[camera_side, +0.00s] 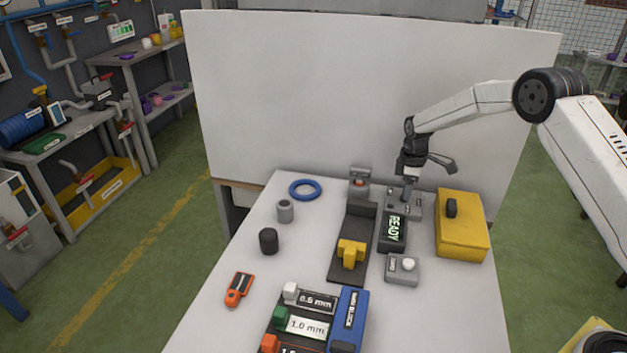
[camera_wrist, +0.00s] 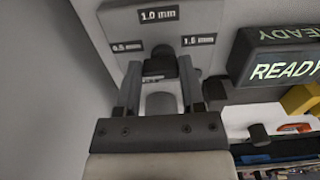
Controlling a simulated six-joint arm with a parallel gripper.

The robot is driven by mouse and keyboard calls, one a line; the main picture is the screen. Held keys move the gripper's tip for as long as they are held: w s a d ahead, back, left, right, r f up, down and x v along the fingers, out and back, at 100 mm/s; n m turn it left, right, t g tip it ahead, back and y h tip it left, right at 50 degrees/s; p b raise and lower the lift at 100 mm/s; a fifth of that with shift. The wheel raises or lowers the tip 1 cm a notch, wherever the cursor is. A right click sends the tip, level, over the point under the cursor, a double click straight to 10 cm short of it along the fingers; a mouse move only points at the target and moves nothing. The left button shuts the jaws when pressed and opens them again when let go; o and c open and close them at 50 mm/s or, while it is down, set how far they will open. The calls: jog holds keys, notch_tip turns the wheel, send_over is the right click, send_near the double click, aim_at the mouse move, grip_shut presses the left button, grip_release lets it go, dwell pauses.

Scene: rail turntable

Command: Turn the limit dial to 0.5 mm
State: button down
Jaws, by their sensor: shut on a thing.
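The limit dial shows in the wrist view as a grey panel (camera_wrist: 115,25) with labels 0.5 mm at left, 1.0 mm at top and one at right that seems to read 1.5 mm. Its dark knob (camera_wrist: 160,61) stands between my fingertips, its dark end toward the 1.0 mm label. My gripper (camera_wrist: 159,76) is shut on this knob, one finger on each side. In the side view my gripper (camera_side: 408,190) reaches down onto the grey dial box (camera_side: 418,206) at the back of the table. The fingers hide part of the knob, so its exact pointing is hard to read.
A display reading READY (camera_side: 393,229) stands just in front of the dial box. A yellow box (camera_side: 462,235) is at its right, a dark rail with a yellow block (camera_side: 351,253) at its left. A grey button box (camera_side: 402,270) lies nearer.

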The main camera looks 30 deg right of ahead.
jog(key=shift+c, duration=1)
grip_release()
jog(key=shift+r, duration=3.95)
